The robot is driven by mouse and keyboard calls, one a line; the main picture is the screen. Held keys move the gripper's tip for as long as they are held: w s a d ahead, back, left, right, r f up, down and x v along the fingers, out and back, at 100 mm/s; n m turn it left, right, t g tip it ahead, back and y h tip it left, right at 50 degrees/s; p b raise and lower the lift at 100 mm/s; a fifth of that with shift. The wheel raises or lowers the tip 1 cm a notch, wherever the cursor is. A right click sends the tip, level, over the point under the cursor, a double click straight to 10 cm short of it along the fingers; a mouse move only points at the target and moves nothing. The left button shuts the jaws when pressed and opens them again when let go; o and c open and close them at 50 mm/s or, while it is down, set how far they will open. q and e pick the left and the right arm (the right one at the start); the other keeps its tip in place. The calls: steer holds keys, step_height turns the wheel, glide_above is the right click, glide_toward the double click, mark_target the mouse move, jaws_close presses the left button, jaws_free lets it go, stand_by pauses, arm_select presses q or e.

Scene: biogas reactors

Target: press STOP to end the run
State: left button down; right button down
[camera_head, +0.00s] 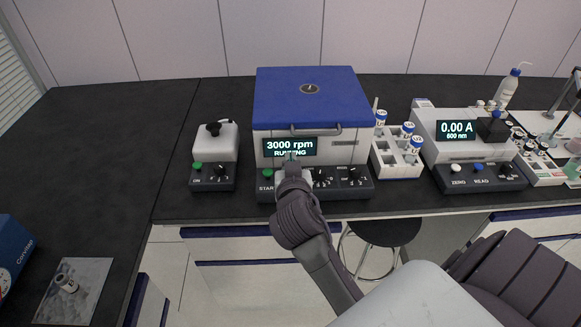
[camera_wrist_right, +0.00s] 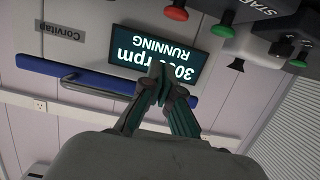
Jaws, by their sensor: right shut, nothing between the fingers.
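The centrifuge (camera_head: 311,98) has a shut blue lid, and its display (camera_head: 288,147) reads 3000 rpm RUNNING. A green START button (camera_head: 267,174) sits on its sloped front panel. In the wrist view, which is upside down, a red button (camera_wrist_right: 176,12) stands beside the green START button (camera_wrist_right: 227,22). My right gripper (camera_head: 291,160) is in front of the panel and hides the red button and its label in the head view. Its fingertips (camera_wrist_right: 156,72) are together and empty, over the display (camera_wrist_right: 155,58), apart from the red button in the picture. My left gripper is not in view.
A vortex mixer (camera_head: 215,145) stands left of the centrifuge. A white rack (camera_head: 390,160) with capped tubes and a photometer (camera_head: 455,130) showing 0.00 A stand right. Black knobs (camera_head: 353,173) sit on the centrifuge panel's right. A stool (camera_head: 385,232) is below the bench.

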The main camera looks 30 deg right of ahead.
steer(key=shift+x, duration=0.9)
step_height(320, 180, down, 3)
steer(key=shift+s+r, duration=0.1)
steer(key=shift+s, duration=0.05)
steer(key=shift+a+f, duration=0.1)
steer(key=shift+f, duration=0.5)
step_height(320, 180, down, 2)
steer(key=shift+s+f+b, duration=0.1)
steer(key=shift+b, duration=0.9)
